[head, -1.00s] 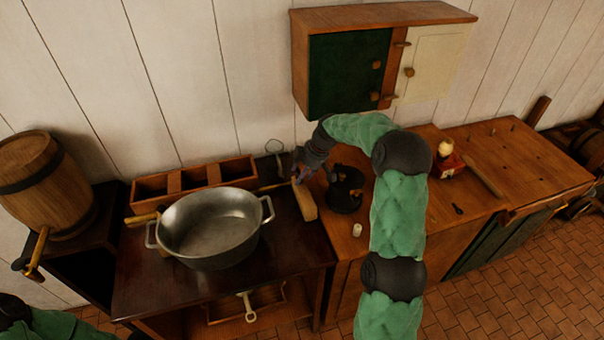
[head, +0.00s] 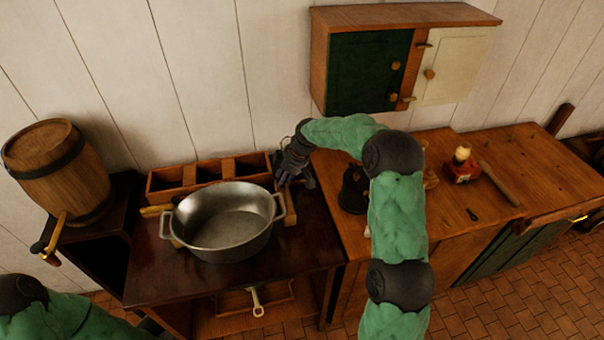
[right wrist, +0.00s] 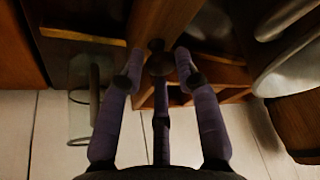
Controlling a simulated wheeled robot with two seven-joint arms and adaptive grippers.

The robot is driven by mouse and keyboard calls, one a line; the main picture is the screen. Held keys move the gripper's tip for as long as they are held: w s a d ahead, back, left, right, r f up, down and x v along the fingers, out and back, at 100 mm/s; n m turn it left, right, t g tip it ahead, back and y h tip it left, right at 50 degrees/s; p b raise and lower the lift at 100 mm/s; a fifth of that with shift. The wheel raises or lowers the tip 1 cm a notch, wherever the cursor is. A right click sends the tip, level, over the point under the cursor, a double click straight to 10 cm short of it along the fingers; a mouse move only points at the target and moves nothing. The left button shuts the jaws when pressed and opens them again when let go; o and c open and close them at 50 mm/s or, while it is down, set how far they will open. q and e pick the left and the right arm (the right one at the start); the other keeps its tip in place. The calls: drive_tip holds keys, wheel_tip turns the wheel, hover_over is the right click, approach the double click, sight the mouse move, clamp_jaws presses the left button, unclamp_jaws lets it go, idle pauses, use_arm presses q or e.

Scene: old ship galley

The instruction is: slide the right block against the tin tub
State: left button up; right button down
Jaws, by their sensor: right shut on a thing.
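The tin tub (head: 222,232) stands on the dark stove top, with a loop handle on each side. My right gripper (head: 288,180) is just behind and right of the tub. It is shut on the right block (head: 291,215), a wooden bar beside the tub's right handle, partly hidden by gripper and handle. In the right wrist view the fingers (right wrist: 158,62) close at the block (right wrist: 166,22); the tub (right wrist: 285,70) is at right, with a gap of surface between. A yellowish wooden piece (head: 155,211) shows left of the tub. My left gripper is out of view.
A wooden rack (head: 165,185) with compartments stands behind the tub. A dark pot (head: 353,188) sits on the counter to the right, close to my right arm. A barrel (head: 58,170) is at left. A red lamp (head: 463,170) stands farther right.

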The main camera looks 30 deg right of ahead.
sight(286, 192)
drive_tip(key=shift+w+a, duration=0.2)
drive_tip(key=shift+a, duration=0.8)
drive_tip(key=shift+w+a, duration=0.2)
drive_tip(key=shift+a, duration=0.75)
drive_tip(key=c, duration=0.9)
unclamp_jaws()
drive_tip(key=shift+c, duration=0.2)
drive_tip(key=v, duration=1.2)
drive_tip(key=shift+w, duration=0.1)
